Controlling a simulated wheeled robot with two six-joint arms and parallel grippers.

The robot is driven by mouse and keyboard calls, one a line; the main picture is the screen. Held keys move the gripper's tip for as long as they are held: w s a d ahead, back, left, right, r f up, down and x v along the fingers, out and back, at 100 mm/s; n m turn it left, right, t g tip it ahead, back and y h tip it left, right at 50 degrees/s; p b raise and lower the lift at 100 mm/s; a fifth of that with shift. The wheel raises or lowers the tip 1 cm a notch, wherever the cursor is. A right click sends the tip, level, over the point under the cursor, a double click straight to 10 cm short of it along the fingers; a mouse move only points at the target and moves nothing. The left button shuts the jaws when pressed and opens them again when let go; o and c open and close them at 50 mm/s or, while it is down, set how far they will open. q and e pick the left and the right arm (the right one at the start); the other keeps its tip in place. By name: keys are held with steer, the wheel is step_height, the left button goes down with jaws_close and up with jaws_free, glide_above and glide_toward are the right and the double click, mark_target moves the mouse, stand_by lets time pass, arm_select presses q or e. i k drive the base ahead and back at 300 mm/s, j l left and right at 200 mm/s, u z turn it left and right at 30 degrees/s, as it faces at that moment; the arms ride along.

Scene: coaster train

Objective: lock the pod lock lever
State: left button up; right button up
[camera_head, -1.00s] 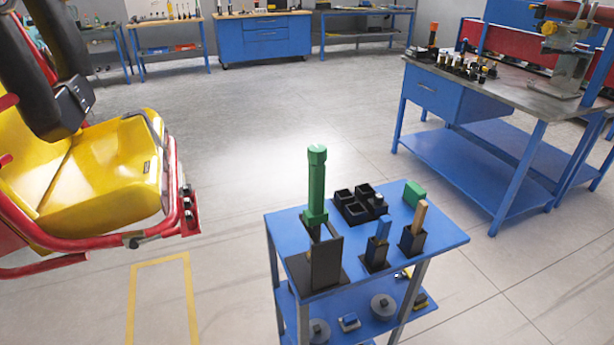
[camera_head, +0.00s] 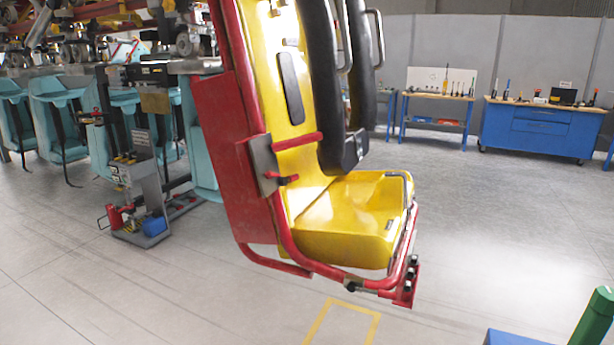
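The pod (camera_head: 345,220), a yellow seat in a red frame with black padded restraints, hangs at the centre of the camera_head view. A grey plate (camera_head: 264,163) is fixed to the side of its red frame. A small red lever (camera_head: 284,179) sticks out to the right from the plate's lower part; it looks like the lock lever, but I cannot tell its lock state. A longer red bar (camera_head: 298,142) runs above it. Neither of my grippers is in view.
A blue cart (camera_head: 515,338) with a green cylinder (camera_head: 593,320) is cut off at the bottom right. A grey trolley (camera_head: 140,195) stands left. Teal pods (camera_head: 58,125) line the back left. A blue workbench (camera_head: 540,128) stands back right. Floor in front of the pod is clear.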

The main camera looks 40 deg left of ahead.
mark_target(283, 182)
steer(key=u, duration=1.55)
